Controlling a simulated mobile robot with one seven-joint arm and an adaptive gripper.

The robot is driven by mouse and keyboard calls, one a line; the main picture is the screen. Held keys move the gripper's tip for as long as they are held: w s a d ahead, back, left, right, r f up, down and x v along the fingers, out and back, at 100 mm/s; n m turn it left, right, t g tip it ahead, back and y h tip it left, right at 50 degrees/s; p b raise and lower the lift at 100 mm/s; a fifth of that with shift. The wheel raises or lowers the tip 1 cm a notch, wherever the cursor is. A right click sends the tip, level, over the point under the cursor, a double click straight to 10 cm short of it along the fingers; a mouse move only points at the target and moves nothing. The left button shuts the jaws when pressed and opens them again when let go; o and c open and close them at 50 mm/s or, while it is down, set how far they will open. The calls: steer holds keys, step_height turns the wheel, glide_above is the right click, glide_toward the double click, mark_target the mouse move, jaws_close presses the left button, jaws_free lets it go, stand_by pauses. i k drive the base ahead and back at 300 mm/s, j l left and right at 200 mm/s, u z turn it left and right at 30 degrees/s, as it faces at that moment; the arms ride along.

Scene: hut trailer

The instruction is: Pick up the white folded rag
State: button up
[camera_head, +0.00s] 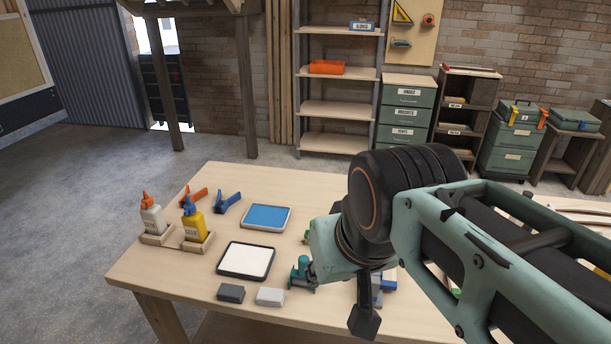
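A flat white rectangle (246,259), which looks like the white folded rag, lies within a dark rim on the workbench (190,273), left of my arm. Its folds are too small to make out. A smaller pale block (270,297) lies in front of it, beside a dark grey block (231,293). My gripper (364,318) shows only as a dark part pointing down below my arm, to the right of the white rectangle and apart from it. The rest of the gripper is hidden, so I cannot tell whether it is open or holds anything.
A blue rectangle with a pale rim (266,217) lies behind the white one. Glue bottles (195,225) stand in a wooden holder at left, near orange and blue clamps (228,202). A green-handled tool (301,272) lies close to my arm.

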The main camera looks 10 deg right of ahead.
mark_target(266, 296)
steer(key=k+l, duration=0.2)
steer(key=l, duration=0.2)
steer(key=k+l, duration=0.2)
steer(key=l, duration=0.15)
steer(key=k+l+u, duration=0.1)
steer(key=l, duration=0.3)
steer(key=k+l, duration=0.35)
steer(key=i+j+u, duration=0.15)
steer(key=i+j, duration=0.6)
steer(key=j, duration=0.15)
steer(key=i+j, duration=0.2)
steer(key=j, duration=0.15)
steer(key=i+j, duration=0.15)
steer(key=j, duration=0.15)
steer(key=i+l+u, duration=0.1)
steer(key=i+l, duration=0.1)
